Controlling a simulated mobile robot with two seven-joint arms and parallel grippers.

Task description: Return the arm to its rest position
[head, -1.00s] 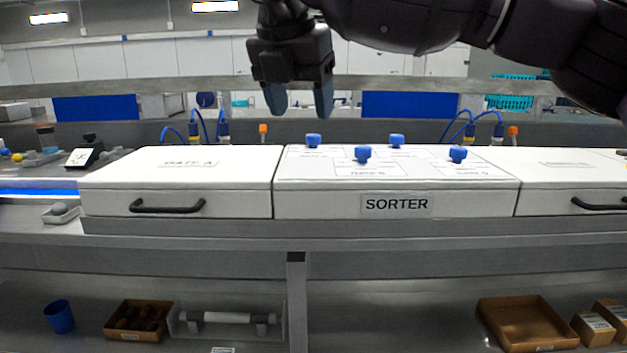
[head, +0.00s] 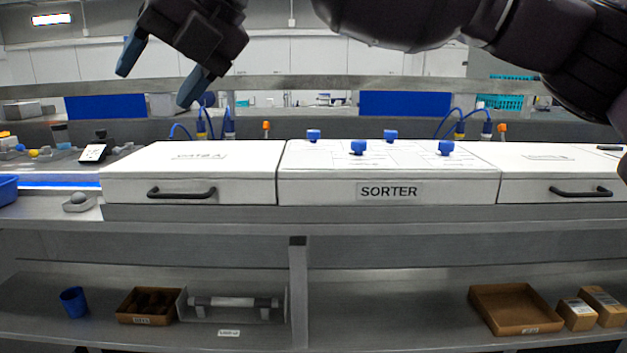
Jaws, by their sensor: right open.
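My right gripper (head: 158,76) is at the upper left of the head view, its arm coming in from the upper right. Its two blue-tipped fingers are spread apart with nothing between them. It hangs in the air above the left white box and touches nothing that I can see. The white sorter box (head: 388,187) with blue knobs on its top stands at the middle of the bench, below the forearm. My left gripper is not in view.
A white box with a black handle (head: 182,193) stands left of the sorter; another (head: 580,192) stands right. A blue tray edge (head: 8,190) is at far left.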

